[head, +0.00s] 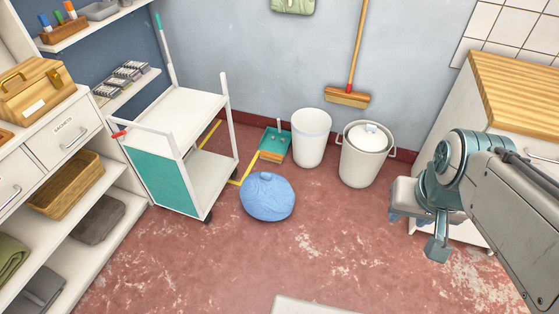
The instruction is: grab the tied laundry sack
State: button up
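The tied laundry sack (267,198) is a round, light blue bundle with a small knot on top. It sits on the red floor in the middle of the head view, just right of the white trolley. My gripper (420,232) is at the right of the view, in front of the white cabinet in the picture and well to the right of the sack. It is apart from the sack. The angle does not show clearly whether its fingers are open or shut.
A white trolley (185,103) with a teal panel stands left of the sack. Behind the sack are a teal dustpan (273,143), a white bin (311,138) and a lidded pail (364,160). Shelves (120,215) line the left. The floor in front of the sack is mostly clear.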

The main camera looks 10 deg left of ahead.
aim_at(266, 197)
jog(key=i, duration=2.25)
jog(key=u, duration=1.7)
